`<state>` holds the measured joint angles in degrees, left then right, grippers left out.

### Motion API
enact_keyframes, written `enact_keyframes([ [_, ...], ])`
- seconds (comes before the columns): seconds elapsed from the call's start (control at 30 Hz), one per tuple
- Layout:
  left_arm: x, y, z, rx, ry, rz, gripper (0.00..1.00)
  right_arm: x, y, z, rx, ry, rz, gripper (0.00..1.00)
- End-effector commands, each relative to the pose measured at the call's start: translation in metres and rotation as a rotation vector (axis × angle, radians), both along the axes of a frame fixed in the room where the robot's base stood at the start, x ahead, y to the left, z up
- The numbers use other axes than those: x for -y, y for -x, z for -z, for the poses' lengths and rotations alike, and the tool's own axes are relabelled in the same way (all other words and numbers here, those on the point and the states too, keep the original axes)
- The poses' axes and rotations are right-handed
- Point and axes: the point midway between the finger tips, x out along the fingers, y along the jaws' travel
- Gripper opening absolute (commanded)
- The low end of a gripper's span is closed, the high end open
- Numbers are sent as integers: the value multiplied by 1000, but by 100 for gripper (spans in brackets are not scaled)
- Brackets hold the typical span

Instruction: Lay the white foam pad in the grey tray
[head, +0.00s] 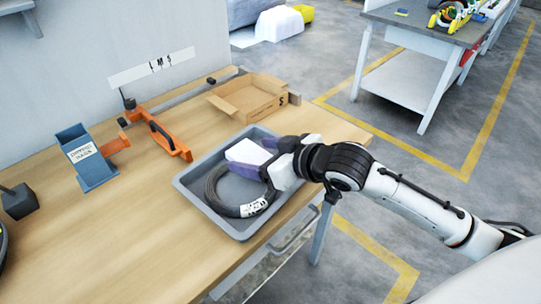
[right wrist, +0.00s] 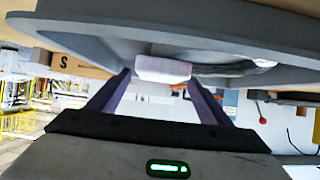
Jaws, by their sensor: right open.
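The white foam pad (head: 247,151) is at the back part of the grey tray (head: 186,191), beside a dark cable coil (head: 212,190) with a white label. Whether the pad lies flat or rests partly on the coil, I cannot tell. My right gripper (head: 266,158) is over the tray's right side, its purple fingers open and pointing toward the pad. In the right wrist view, the pad (right wrist: 162,69) shows between and just beyond the fingertips (right wrist: 158,79), with no clear grip on it. My left gripper is out of view.
An open cardboard box (head: 248,100) stands behind the tray. An orange tool with a black handle (head: 165,138) and a blue-grey bin (head: 88,160) are to the left.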

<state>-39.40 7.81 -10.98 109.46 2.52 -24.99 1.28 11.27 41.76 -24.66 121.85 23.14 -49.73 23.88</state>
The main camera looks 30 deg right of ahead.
Motion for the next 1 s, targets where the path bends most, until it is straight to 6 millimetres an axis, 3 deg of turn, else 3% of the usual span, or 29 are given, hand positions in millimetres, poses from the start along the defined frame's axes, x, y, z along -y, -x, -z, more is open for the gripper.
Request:
enact_keyframes([
  [0.43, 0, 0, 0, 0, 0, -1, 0, 29, 76, -41, -5, 7, -4, 73],
  [0.7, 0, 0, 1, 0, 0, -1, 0, 37, 94, -53, -5, 2, 0, 73],
  [1.0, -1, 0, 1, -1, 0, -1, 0, 37, 96, -55, -3, 1, 0, 73],
])
